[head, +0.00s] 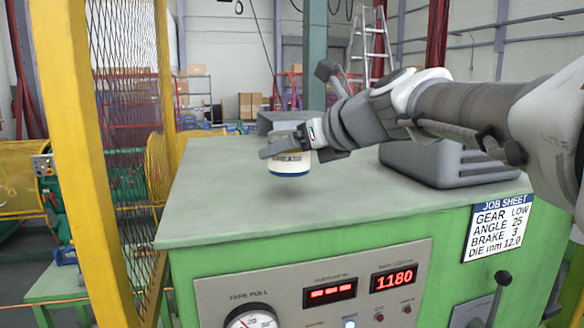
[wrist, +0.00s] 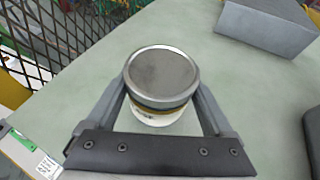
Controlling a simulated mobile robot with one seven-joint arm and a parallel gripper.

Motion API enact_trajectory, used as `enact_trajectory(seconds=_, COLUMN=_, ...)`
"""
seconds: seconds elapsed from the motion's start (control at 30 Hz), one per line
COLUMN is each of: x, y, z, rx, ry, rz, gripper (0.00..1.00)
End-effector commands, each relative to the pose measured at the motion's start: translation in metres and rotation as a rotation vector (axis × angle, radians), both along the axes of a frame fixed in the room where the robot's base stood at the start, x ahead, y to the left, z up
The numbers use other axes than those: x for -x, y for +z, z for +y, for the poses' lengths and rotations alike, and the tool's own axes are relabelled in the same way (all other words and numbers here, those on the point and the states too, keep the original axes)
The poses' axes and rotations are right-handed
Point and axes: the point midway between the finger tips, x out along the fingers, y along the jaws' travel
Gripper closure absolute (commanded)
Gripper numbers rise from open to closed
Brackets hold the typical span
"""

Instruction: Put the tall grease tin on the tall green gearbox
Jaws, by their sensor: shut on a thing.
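A white tin with a blue band at its base (head: 289,164) and a lettered label is held between the fingers of my gripper (head: 287,145). In the wrist view its round grey lid (wrist: 162,72) faces the camera, with the fingers of my gripper (wrist: 162,92) on either side. The tin looks upright and seems to hang a little above the grey-green top of a green cabinet (head: 225,200); a faint shadow lies below it. I cannot tell whether this cabinet or the green machinery behind the mesh (head: 125,183) is the tall gearbox.
A dark grey case (head: 440,163) lies on the cabinet top at the right. A grey box (head: 282,121) stands at its back edge, also in the wrist view (wrist: 266,25). A yellow-framed mesh guard (head: 123,80) rises at the left. The front and left of the top are clear.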

Motion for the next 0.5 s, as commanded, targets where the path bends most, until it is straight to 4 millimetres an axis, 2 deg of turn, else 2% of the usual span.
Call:
enact_trajectory(seconds=0.1, x=0.001, y=-0.020, z=0.000, rx=-0.001, ry=-0.002, rz=0.003, gripper=0.89)
enact_trajectory(seconds=0.2, x=0.000, y=-0.032, z=-0.001, rx=-0.002, ry=-0.003, rz=0.001, gripper=0.89)
enact_trajectory(seconds=0.5, x=0.000, y=-0.035, z=-0.001, rx=0.000, ry=-0.002, rz=0.000, gripper=0.89)
